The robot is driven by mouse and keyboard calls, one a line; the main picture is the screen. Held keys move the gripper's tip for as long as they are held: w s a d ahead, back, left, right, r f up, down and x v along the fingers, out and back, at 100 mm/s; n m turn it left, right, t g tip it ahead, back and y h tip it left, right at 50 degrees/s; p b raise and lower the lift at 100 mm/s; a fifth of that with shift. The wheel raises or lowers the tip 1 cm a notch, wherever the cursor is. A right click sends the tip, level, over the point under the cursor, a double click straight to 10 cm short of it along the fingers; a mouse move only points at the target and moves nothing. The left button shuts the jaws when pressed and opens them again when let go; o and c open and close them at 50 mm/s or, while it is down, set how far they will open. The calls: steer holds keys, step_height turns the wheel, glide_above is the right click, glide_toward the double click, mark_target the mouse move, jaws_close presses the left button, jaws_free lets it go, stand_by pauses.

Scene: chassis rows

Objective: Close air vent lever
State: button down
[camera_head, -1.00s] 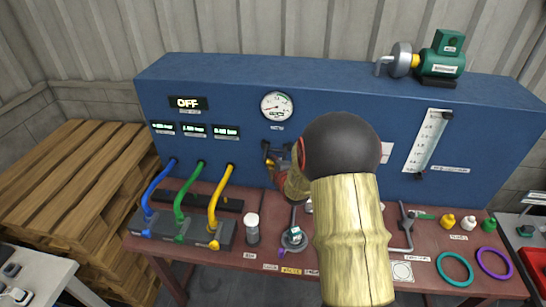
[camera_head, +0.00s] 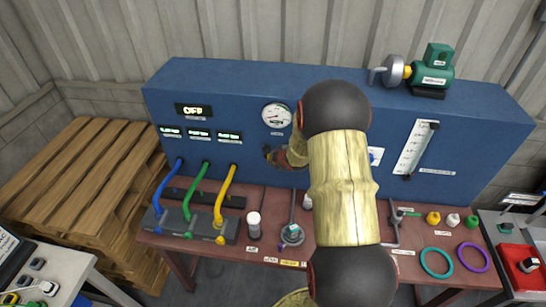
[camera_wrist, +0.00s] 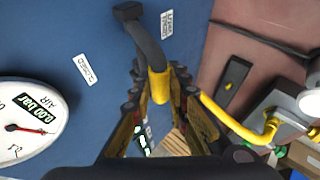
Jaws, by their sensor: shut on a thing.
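The air vent lever (camera_wrist: 146,45) is a dark grey arm with a yellow end, on a dark pivot on the blue panel (camera_wrist: 85,30) in the wrist view. My gripper (camera_wrist: 160,88) is shut on the lever's yellow end, with a finger on each side of it. A "CLOSED" label (camera_wrist: 85,69) sits on the panel to the left of the lever. In the head view my gripper (camera_head: 271,155) is at the panel front below the round gauge (camera_head: 276,115). The lever is mostly hidden there by my gripper and arm.
Blue, green and yellow hoses (camera_head: 224,195) run from the panel to a grey block on the left. A red-brown bench (camera_head: 268,205) below holds a white-capped cylinder (camera_head: 253,225), small bottles (camera_head: 452,220) and rings (camera_head: 437,263). Wooden pallets (camera_head: 90,170) stand at the left.

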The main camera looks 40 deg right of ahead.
steer(key=shift+w+d+r+p, duration=0.2)
steer(key=shift+d+r, duration=0.05)
steer(key=shift+r, duration=0.2)
steer(key=shift+w+d+r+p, duration=0.15)
steer(key=shift+w+d+r, duration=0.05)
steer(key=shift+r, duration=0.25)
steer(key=shift+w+r, duration=0.1)
steer(key=shift+r, duration=0.05)
steer(key=c, duration=1.7)
jaws_free()
steer(key=v, duration=1.2)
